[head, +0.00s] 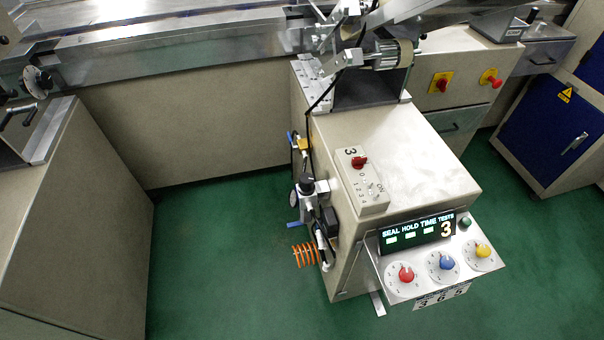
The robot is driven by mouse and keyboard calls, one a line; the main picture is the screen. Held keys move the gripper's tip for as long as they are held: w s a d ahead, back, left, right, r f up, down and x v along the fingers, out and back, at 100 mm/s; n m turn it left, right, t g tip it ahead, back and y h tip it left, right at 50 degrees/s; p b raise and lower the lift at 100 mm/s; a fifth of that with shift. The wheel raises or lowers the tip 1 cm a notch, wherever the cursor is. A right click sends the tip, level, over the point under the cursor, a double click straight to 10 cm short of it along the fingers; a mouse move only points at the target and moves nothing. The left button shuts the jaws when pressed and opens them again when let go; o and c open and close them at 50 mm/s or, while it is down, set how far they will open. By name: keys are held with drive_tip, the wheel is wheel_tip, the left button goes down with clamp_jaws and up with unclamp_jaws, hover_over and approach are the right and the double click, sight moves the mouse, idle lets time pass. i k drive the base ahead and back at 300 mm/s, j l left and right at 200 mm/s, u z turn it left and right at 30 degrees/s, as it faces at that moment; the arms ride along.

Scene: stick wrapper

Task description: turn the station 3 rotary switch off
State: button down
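A small grey switch box (361,183) marked "3" sits on the left edge of the beige machine cabinet's top. It carries a red rotary knob (359,162). Small marks, including "ON" and several digits, are printed around and below the knob; which mark the knob points at is too small to tell. My gripper is not in view.
Below the box, a tilted panel (408,295) holds a lit display (417,232) and red, blue and yellow dials. Two red switches on yellow plates (440,83) are on the cabinet behind. Orange coiled hose (306,254) hangs at left. Green floor (215,270) is clear front left.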

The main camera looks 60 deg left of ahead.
sight(357, 162)
drive_tip(key=i+u, duration=0.1)
drive_tip(key=u, duration=1.55)
